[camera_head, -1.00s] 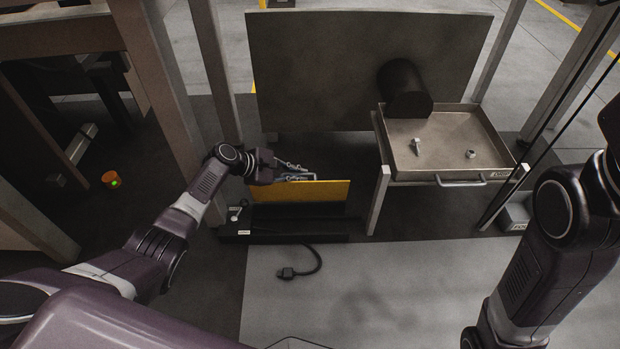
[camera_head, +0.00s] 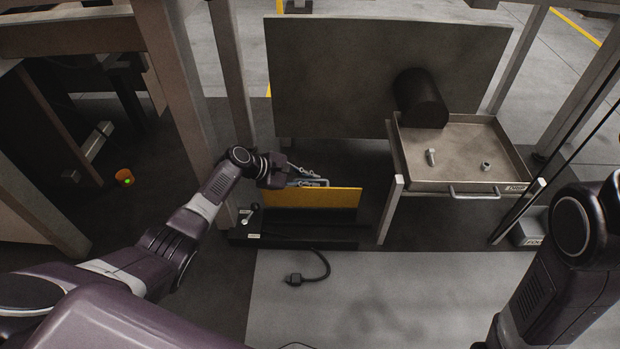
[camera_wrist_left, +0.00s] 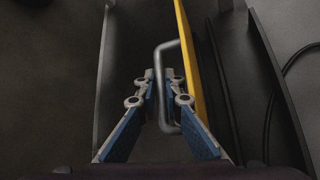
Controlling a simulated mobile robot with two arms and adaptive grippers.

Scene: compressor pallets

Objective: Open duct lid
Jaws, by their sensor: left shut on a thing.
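The duct lid (camera_head: 332,199) is a yellow panel standing raised on edge over the dark floor duct (camera_head: 295,236) in the head view. It also shows in the left wrist view as a yellow strip (camera_wrist_left: 187,50), with a grey bar handle (camera_wrist_left: 158,72) on its face. My left gripper (camera_head: 305,177) is at the lid's upper left edge. In the left wrist view its fingers (camera_wrist_left: 158,80) are closed around the handle. Dark cables (camera_wrist_left: 222,85) lie beside the lid in that view. My right arm shows at the right of the head view, but its gripper is out of frame.
A tray table (camera_head: 465,185) with a dark cylinder (camera_head: 421,98), a bolt and a nut stands right of the duct. A large grey panel (camera_head: 350,65) stands behind. A black cable (camera_head: 318,272) lies on the floor in front. A post (camera_head: 228,75) stands close to my left arm.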

